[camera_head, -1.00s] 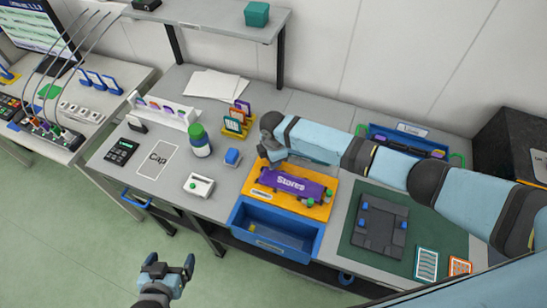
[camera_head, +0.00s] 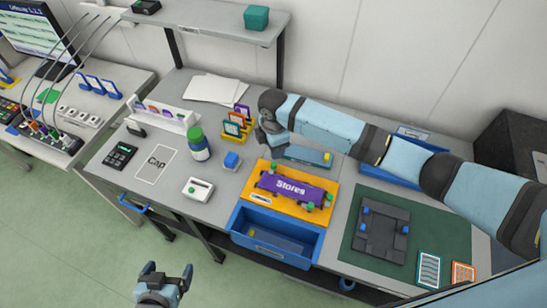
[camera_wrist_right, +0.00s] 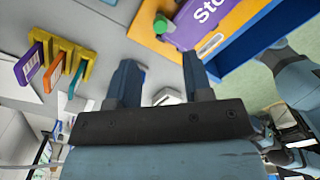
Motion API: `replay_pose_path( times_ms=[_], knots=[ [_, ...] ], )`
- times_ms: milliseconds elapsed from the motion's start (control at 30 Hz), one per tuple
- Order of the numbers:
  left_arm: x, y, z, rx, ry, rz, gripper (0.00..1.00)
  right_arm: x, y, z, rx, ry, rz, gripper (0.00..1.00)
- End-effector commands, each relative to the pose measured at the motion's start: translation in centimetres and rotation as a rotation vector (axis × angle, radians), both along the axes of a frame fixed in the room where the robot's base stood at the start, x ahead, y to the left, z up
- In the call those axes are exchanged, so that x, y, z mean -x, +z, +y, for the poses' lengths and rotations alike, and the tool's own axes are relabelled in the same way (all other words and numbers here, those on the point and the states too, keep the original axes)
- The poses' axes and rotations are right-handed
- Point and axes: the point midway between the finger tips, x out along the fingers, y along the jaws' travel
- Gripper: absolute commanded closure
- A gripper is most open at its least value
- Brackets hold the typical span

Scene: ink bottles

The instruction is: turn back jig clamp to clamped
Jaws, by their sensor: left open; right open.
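An orange board (camera_head: 255,190) on the bench carries a purple piece marked "Stores" (camera_head: 291,187). Green knobs show at its ends, one at the back left (camera_head: 274,168) and others at the front right (camera_head: 311,206). In the right wrist view the purple piece (camera_wrist_right: 195,28) and one green knob (camera_wrist_right: 162,24) show near the top edge. I cannot tell the clamp's setting. My right gripper (camera_wrist_right: 160,65) is open and empty, beyond the board's back left corner and apart from the knob. My left gripper (camera_head: 168,270) is open and empty, in front of the bench.
A blue drawer or bin (camera_head: 240,230) stands in front of the board. A yellow card holder (camera_head: 237,127) stands close left of my right gripper. A dark plate with blue blocks (camera_head: 385,232) lies on a green mat to the right. Behind the board lies a grey-blue tray (camera_head: 302,154).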

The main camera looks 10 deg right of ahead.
Motion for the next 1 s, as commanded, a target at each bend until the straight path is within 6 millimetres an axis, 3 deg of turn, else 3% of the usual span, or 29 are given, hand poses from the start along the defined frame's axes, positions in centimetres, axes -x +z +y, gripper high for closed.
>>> replay_pose_path(
  times_ms=[133, 333, 1000],
  knots=[
    [0.0, -0.6, 0.0, 0.001, -0.002, 0.002, 0.07, -0.1, 2.8, 0.0, -0.001, 0.002, -0.004, 0.54],
    [-0.1, -0.7, -0.2, 0.005, 0.000, 0.000, 0.07, 0.0, 4.9, 0.0, 0.000, 0.000, -0.001, 0.54],
    [-0.3, -0.6, -0.4, 0.008, 0.001, -0.002, 0.07, 0.4, 4.7, 0.3, -0.015, -0.010, -0.002, 0.54]
  ],
)
